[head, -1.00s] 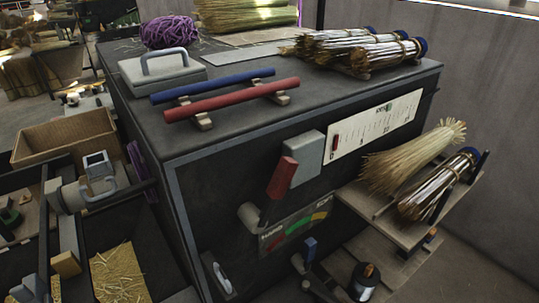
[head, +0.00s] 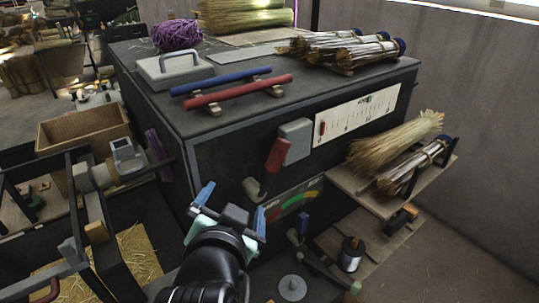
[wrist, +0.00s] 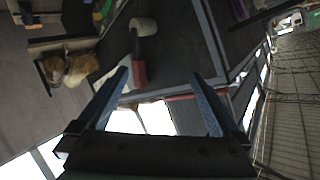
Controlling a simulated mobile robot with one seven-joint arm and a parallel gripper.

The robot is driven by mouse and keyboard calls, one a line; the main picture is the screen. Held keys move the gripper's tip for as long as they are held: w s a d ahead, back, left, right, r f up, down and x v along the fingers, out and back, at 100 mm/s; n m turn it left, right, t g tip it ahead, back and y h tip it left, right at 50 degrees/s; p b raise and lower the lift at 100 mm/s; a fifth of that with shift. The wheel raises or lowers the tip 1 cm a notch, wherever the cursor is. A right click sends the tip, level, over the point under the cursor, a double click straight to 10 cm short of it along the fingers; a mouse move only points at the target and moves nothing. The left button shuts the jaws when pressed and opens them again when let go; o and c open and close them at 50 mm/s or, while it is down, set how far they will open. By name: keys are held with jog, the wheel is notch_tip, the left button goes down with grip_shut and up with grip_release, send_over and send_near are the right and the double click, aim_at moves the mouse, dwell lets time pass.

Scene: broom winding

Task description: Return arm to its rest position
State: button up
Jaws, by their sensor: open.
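My gripper (head: 229,212) is in the lower middle of the head view, in front of the dark workbench's (head: 165,115) near corner. Its two blue fingers are spread apart with nothing between them. In the wrist view my gripper (wrist: 165,90) also shows open and empty. The red-handled lever (head: 277,156) on the bench front stands up and to the right of the gripper, apart from it. The lever's red handle (wrist: 139,75) also shows in the wrist view, beyond the fingers.
On the bench top lie a purple twine ball (head: 177,35), a lidded grey box (head: 174,68), blue and red rods, and broom bundles (head: 345,47). A side shelf (head: 345,182) at the right holds more bundles. A straw bin (head: 138,258) and cardboard box (head: 85,128) stand at left.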

notch_tip(320, 180, up, 14)
jog(key=d+r+n+t+p, duration=0.1)
jog(key=d+n+t, duration=0.1)
jog(key=t, duration=0.2)
jog(key=s+d+r+n+t+p, duration=0.1)
jog(key=s+r+t, duration=0.4)
jog(key=r, duration=0.8)
jog(key=s+d+r+n+t+p, duration=0.1)
jog(key=s+r+t, duration=0.3)
jog(key=r, duration=0.9)
jog(key=shift+s+d+n+t+p, duration=0.4)
jog(key=shift+s+d+n, duration=0.5)
jog(key=shift+s, duration=0.25)
